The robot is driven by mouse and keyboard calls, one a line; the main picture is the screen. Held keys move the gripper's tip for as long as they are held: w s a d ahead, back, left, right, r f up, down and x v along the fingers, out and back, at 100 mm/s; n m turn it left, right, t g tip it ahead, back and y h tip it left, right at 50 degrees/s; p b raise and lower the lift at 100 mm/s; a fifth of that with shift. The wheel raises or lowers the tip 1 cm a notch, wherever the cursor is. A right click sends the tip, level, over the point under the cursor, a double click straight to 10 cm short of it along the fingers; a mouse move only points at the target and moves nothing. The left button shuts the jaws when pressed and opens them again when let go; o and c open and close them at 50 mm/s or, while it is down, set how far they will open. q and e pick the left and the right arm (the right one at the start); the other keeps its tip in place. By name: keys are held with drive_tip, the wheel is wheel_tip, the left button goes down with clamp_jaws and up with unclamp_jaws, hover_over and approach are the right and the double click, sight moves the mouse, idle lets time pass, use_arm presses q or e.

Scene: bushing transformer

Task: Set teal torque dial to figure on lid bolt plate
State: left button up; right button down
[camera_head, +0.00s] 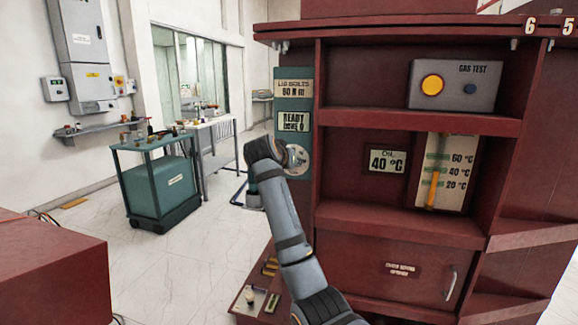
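The lid bolt plate (294,87) is a cream label at the top of the teal torque panel (293,104). It reads "LID BOLTS 60 N m". Below it, a small pale display (294,122) reads "READY" over a blurred second line that seems to end in 0. A pale grey round part (299,160), apparently the dial, shows lower on the panel. My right arm rises from the bottom centre, and its wrist covers the left side of this part. The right fingers cannot be made out, nor whether they touch the dial. My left gripper is out of frame.
Red cabinet shelves hold a gas test box (453,86), a 40 °C oil display (387,160) and a thermometer plate (446,172). A teal cart (160,190) and a bench (217,135) stand behind left. A red block (50,275) fills the lower left. White floor lies between.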

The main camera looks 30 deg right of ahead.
drive_tip(key=shift+s+f+m+t+y+b, duration=0.1)
drive_tip(key=shift+f+m+t+y+b, duration=0.1)
drive_tip(key=shift+m+t+y+b, duration=0.45)
drive_tip(key=shift+m+h, duration=0.25)
drive_tip(key=c, duration=1)
unclamp_jaws()
drive_tip(key=shift+r, duration=0.1)
drive_tip(key=v, duration=1.2)
drive_tip(key=shift+r, duration=0.1)
